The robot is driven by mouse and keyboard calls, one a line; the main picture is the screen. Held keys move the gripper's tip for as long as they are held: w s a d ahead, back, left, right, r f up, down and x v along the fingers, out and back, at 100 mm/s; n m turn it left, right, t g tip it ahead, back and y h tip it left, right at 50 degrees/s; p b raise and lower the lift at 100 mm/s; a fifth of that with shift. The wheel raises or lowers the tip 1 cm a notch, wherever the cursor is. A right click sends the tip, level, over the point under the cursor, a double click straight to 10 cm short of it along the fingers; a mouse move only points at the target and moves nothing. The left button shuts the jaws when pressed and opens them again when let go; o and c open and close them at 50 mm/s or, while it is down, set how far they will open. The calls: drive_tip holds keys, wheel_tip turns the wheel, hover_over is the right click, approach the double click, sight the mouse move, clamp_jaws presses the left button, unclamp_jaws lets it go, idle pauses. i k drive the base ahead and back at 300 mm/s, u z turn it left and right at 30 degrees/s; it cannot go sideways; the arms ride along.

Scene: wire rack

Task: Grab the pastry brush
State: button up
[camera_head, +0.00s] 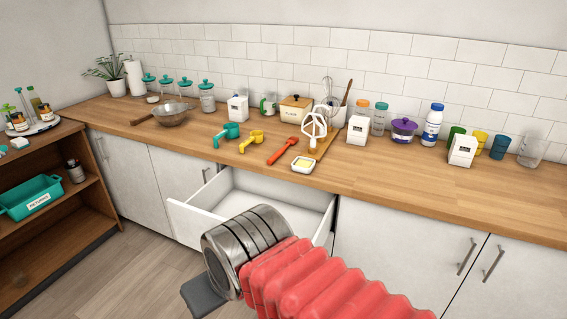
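A red-orange long-handled utensil (282,151) lies on the wooden counter near its front edge, above the open drawer. It is too small to tell whether it is the pastry brush or a spoon or spatula. No other thing shows clearly as a brush. My arm, with red bellows and a ringed metal wrist, reaches up from the bottom of the view in front of the drawer. A dark grey part of my gripper (200,298) juts out below the wrist. Its fingertips are not clear, and it is well apart from the counter things.
An open white drawer (190,222) sticks out below the counter, behind my wrist. A wooden shelf (75,213) stands at the left.

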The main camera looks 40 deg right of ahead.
sight(291, 141)
drive_tip(key=z, duration=2.95)
drive_tip(key=i, duration=1)
